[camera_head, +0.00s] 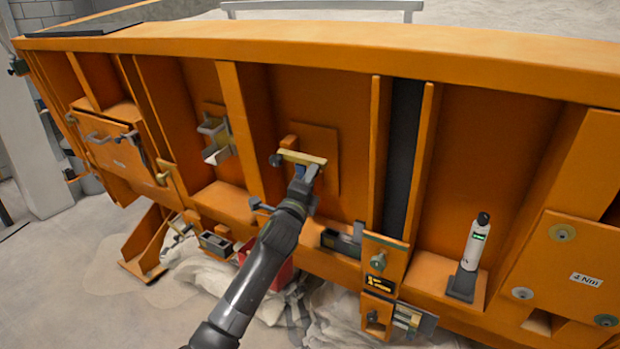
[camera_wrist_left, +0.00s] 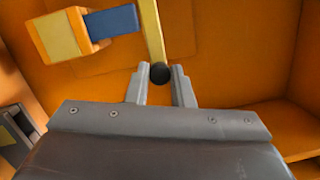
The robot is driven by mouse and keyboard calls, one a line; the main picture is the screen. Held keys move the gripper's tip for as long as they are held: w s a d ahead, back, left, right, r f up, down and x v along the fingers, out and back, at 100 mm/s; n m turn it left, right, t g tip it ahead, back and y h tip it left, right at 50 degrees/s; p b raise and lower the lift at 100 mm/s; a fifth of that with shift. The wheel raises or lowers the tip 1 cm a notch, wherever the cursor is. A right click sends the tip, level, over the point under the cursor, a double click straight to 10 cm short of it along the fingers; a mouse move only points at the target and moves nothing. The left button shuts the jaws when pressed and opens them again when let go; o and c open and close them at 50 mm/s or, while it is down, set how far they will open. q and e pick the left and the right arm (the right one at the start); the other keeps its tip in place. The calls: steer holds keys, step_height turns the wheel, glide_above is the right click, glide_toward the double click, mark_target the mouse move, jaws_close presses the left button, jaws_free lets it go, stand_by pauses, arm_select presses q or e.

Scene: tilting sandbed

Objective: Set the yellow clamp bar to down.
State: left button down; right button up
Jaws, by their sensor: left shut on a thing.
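The yellow clamp bar (camera_head: 302,157) is on a raised orange plate in the middle of the orange bed wall. In the head view it lies nearly level, sloping slightly down to the right. In the left wrist view the yellow bar (camera_wrist_left: 152,35) ends in a round black knob (camera_wrist_left: 160,73). My left gripper (camera_head: 312,172) reaches up from below to the bar's right part. In the left wrist view its fingers (camera_wrist_left: 160,88) stand on both sides of the knob, shut on the bar's end. My right gripper is not in view.
A white bottle (camera_head: 475,242) stands on an orange ledge at the right. A grey bracket (camera_head: 215,137) sticks out left of the bar. A latch block (camera_head: 382,262) is at lower right. In the left wrist view, an orange block (camera_wrist_left: 60,35) with a blue piece is beside the bar.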

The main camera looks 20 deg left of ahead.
arm_select(q)
steer(key=c, duration=1.5)
jaws_free()
steer(key=shift+f, duration=0.1)
steer(key=shift+c, duration=0.2)
steer(key=b+v, duration=0.2)
steer(key=v, duration=1.5)
steer(key=shift+s, duration=0.2)
